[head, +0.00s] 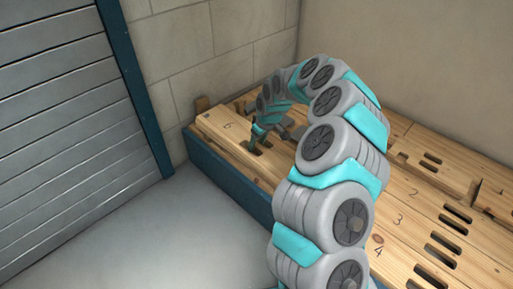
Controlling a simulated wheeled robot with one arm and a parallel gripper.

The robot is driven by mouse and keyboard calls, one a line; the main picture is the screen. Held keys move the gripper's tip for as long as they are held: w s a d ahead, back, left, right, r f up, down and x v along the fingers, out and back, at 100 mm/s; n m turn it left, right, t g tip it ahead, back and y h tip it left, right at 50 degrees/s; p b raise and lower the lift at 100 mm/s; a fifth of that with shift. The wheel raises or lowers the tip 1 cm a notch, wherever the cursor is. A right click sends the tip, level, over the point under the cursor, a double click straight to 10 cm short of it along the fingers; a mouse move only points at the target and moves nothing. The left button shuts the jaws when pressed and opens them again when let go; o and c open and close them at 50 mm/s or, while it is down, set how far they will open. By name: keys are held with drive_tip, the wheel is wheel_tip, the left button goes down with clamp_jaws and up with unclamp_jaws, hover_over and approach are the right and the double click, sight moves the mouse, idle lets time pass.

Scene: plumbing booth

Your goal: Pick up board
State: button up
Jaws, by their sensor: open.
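Several pale wooden boards with dark slots lie in and on a blue-edged bench along the wall. A board marked with a digit that looks like 6 (222,127) lies at the far left end, a little raised above its surroundings. My gripper (257,148) is open at this board, over or in its dark slot. I cannot tell whether the fingers touch the wood. My arm hides the middle of the bench and part of the boards there.
Boards marked 2 (401,168), 3 (398,206) and 4 (413,272) lie to the right. The blue bench edge (215,170) faces the clear grey floor (160,235). A block wall (205,50) stands close behind the left end. A slatted metal shutter (60,120) is at left.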

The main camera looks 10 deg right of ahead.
clamp_jaws()
idle(0.5)
idle(0.9)
